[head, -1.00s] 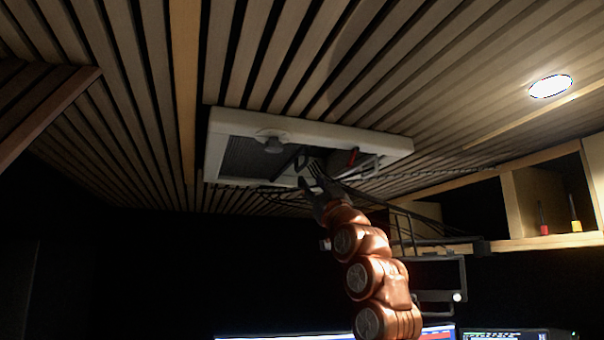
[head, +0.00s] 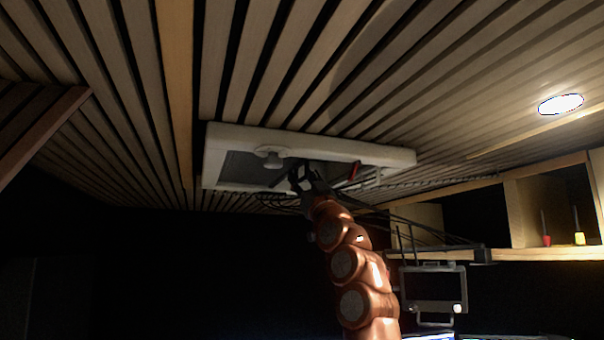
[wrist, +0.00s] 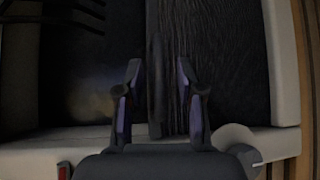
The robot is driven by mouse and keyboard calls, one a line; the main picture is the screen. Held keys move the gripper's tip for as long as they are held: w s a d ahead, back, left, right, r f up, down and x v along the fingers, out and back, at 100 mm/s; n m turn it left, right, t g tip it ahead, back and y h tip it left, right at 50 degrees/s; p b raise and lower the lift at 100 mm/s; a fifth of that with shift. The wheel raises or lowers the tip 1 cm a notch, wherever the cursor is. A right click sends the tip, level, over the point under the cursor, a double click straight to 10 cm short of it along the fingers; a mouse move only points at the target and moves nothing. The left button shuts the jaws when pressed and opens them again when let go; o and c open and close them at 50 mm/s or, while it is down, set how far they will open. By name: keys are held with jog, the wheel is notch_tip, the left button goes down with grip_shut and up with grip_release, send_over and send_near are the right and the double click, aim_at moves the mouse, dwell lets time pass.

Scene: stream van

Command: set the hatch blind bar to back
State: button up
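The hatch (head: 300,145) is a pale frame set in the slatted ceiling. In the head view its dark blind (head: 238,170) covers the left part of the opening. In the wrist view the textured blind (wrist: 225,60) lies on the right, and the dark blind bar (wrist: 155,75) runs upright along its left edge. My gripper (wrist: 158,95) is open, with one finger on each side of the bar and a gap to each. In the head view my gripper (head: 302,180) reaches up into the hatch opening, and it hides part of the bar there.
A pale round knob (head: 268,155) sits on the hatch frame's near side. A red piece (head: 354,171) is in the hatch's right part. Black cables hang below the hatch. A wooden shelf (head: 520,250) and a dark bracketed screen (head: 434,286) are on the right.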

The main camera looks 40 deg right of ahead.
dwell(0.3)
grip_shut()
dwell(0.6)
